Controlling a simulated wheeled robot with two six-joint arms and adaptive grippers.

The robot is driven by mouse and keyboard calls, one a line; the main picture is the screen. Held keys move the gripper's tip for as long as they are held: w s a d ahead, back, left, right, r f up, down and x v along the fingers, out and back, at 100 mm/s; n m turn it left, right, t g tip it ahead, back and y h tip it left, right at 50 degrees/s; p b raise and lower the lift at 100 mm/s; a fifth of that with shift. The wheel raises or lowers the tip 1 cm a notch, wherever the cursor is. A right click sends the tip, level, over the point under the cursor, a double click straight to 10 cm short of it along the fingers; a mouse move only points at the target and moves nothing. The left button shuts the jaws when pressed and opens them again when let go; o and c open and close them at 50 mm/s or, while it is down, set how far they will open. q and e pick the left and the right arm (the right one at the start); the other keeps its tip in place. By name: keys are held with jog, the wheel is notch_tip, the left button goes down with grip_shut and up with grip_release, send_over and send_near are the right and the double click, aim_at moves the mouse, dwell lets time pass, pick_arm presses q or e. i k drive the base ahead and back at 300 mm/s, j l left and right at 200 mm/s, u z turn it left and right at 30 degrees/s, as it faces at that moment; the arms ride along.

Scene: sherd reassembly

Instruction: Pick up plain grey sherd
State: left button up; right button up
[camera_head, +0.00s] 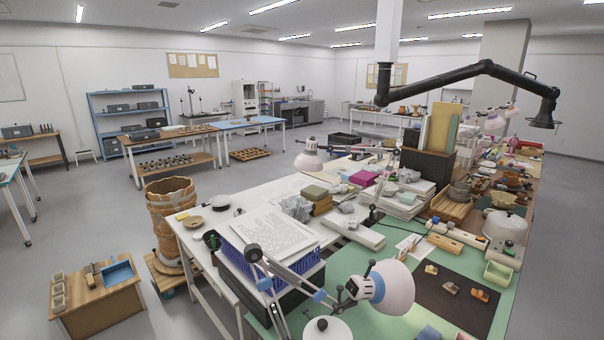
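Small sherd-like pieces lie apart on a dark mat (463,311) on the green-topped bench at the lower right. One is a tan-brown piece (450,288), one is an orange piece (480,296), and one is a small brownish piece (432,269). They are too small in the picture to tell whether any of them is the plain grey sherd. Neither of my grippers is in view, and nothing is seen held.
A desk lamp (390,287) on a jointed arm stands over the bench's front, left of the mat. A blue crate with papers (272,235) is further left. A black extraction arm (485,68) hangs above. Wooden blocks and a white pot (505,226) crowd the mat's far side.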

aim_at(449, 286)
jog(key=z, duration=1.7)
jog(key=i+l+z, duration=0.2)
jog(key=l, duration=0.25)
jog(key=l+z, duration=0.25)
jog(key=l, duration=0.2)
jog(key=i+l, duration=0.5)
jog(key=i+l+z, duration=0.15)
jog(key=i+l, duration=0.35)
jog(key=i, duration=0.15)
jog(key=i+j+u, duration=0.1)
jog(key=i+u, duration=0.5)
jog(key=u, duration=0.25)
jog(key=i+u, duration=0.4)
jog(key=i+l+u, duration=0.2)
jog(key=u, duration=0.25)
jog(key=i+l+u, duration=0.25)
jog(key=u, duration=0.15)
